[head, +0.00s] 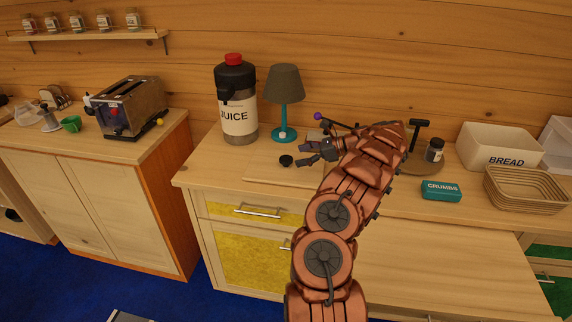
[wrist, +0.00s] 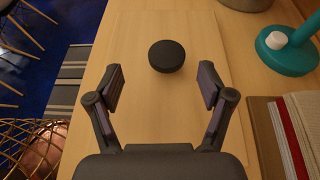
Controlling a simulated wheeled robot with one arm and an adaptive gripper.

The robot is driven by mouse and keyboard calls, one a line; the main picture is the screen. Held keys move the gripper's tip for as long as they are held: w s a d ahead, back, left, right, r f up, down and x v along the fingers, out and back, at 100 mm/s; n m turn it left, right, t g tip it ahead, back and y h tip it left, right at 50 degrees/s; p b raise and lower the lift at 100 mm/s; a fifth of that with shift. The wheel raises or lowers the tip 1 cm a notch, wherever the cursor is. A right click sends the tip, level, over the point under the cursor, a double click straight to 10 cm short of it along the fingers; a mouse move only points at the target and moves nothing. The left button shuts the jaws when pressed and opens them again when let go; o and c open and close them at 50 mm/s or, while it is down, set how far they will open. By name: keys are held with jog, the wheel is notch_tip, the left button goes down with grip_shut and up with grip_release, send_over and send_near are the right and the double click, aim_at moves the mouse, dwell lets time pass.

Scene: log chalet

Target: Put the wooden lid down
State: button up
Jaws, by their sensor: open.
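The wooden lid (head: 262,175) is a flat, pale rectangular panel with a round black knob (head: 286,161). It appears to lie flat on the wooden counter (head: 208,163), in front of the lamp. In the wrist view the lid (wrist: 140,118) fills the middle, with its black knob (wrist: 166,56) near the top. My gripper (head: 312,152) is above the lid, to the right of the knob in the head view. In the wrist view my gripper (wrist: 165,88) is open and empty, its fingers apart and clear of the knob. My arm hides part of the lid.
A juice dispenser (head: 237,110) and a teal lamp (head: 284,98) stand behind the lid. Books (wrist: 283,135) lie close on the right in the wrist view. A bread box (head: 497,148), basket (head: 527,190) and crumbs tin (head: 441,191) are farther right.

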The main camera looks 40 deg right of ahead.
aim_at(288, 159)
jog(key=shift+s+d+f+m, duration=0.15)
jog(key=shift+s+d+m, duration=0.15)
jog(key=shift+d, duration=0.35)
jog(key=p+x, duration=0.3)
jog(key=x, duration=0.3)
jog(key=shift+w+a, duration=0.25)
jog(key=shift+w, duration=0.05)
jog(key=shift+w+a+f, duration=0.2)
jog(key=shift+w+f, duration=0.05)
jog(key=shift+w, duration=0.15)
grip_shut()
